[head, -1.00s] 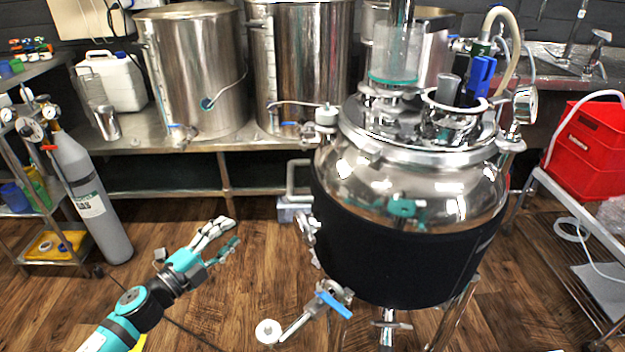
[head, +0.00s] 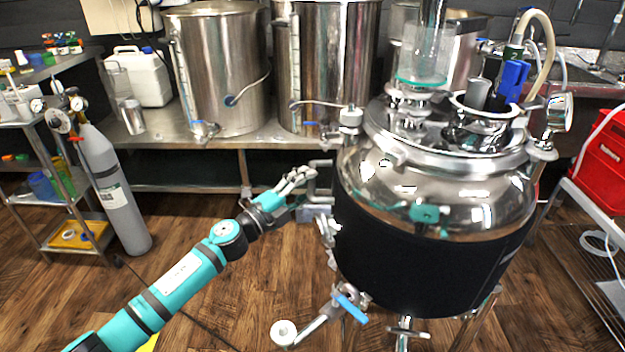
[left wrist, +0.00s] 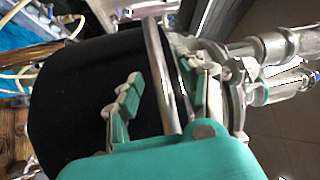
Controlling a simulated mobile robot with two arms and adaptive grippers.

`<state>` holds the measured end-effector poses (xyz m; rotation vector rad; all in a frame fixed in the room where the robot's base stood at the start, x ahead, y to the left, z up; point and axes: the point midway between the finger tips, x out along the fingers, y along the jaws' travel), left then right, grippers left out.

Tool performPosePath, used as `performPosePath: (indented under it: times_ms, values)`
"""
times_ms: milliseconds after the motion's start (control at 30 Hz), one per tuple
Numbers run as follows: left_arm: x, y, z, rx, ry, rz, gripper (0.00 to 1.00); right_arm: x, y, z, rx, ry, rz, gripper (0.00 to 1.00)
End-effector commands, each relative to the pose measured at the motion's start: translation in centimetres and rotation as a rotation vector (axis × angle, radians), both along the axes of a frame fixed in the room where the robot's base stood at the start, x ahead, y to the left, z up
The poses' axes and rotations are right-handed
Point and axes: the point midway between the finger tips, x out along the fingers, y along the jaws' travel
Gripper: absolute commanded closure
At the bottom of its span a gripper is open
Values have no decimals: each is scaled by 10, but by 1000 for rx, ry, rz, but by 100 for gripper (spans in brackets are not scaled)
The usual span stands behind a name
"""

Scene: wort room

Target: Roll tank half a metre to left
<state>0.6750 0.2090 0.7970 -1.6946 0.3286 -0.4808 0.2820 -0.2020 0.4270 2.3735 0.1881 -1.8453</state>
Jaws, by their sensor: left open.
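The tank (head: 440,190) is a shiny steel vessel with a black jacket, on metal legs, right of centre in the head view. Its black jacket (left wrist: 75,105) fills the left of the left wrist view. A steel bar handle (head: 320,163) sticks out from its left side. My left gripper (head: 304,181) is open at this handle. In the left wrist view the handle bar (left wrist: 158,65) runs between the spread fingers of my left gripper (left wrist: 168,78). Contact between fingers and bar cannot be told. My right gripper is not in view.
A grey gas cylinder (head: 115,190) stands by a shelf cart at left. A steel bench (head: 160,140) with large kettles (head: 215,70) runs behind. A red crate (head: 602,150) sits on a rack at right.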

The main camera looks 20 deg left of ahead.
Motion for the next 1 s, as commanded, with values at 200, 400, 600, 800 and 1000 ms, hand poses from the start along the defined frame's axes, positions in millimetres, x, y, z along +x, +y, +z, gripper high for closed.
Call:
performPosePath:
  times_ms: [200,400,600,800,1000]
  values:
    - [18,-9,3,-2,0,1,60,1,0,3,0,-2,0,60]
    - [21,-11,3,-2,1,1,60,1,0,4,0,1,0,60]
    - [20,-11,2,-2,1,1,70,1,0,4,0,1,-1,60]
    - [20,-11,2,-1,2,1,96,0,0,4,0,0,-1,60]
    - [20,-11,2,-2,3,0,100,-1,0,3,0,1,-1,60]
